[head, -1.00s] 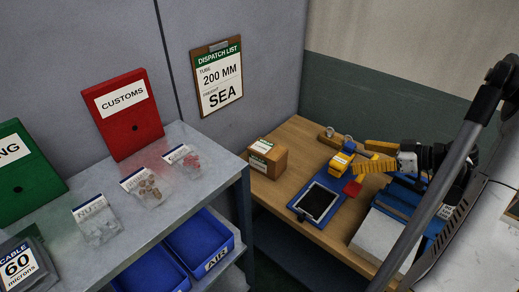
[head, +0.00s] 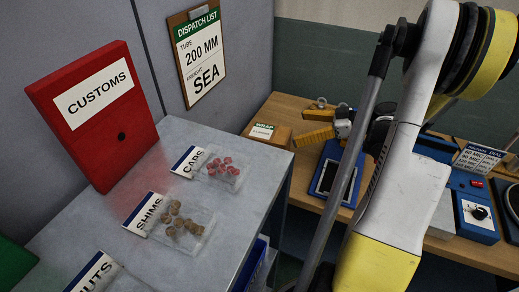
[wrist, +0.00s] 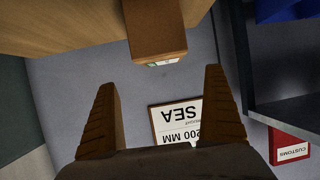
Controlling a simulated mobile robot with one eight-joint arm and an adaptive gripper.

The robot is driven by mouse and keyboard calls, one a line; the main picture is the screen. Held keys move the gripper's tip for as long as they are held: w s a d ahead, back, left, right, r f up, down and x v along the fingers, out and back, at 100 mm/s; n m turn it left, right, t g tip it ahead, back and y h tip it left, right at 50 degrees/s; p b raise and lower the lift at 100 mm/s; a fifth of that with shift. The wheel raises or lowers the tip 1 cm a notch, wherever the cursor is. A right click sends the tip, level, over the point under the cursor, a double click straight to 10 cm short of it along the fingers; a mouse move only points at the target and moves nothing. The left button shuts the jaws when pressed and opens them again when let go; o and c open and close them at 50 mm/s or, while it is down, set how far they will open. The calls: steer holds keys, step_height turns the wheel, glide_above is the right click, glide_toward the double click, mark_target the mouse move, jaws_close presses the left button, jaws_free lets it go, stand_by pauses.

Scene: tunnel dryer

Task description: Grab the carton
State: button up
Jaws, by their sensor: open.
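The carton (head: 272,140) is a small brown box with a green-and-white label marked WRAP.
The grey bench (head: 150,235) stands in front, with bagged caps (head: 218,167) and shims (head: 182,222) and a red CUSTOMS box (head: 95,115). The dispatch clipboard (head: 200,52) hangs on the partition. A tablet (head: 334,178) and a blue dial unit (head: 477,215) sit right.

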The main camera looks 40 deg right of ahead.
mark_target(270, 133)
steer(key=b+x, duration=0.1)
steer(key=x, duration=0.4)
steer(key=shift+a+f, duration=0.1)
steer(key=b+x, duration=0.2)
steer(key=x, duration=0.3)
steer(key=shift+a+f, duration=0.15)
steer(key=c, duration=1.4)
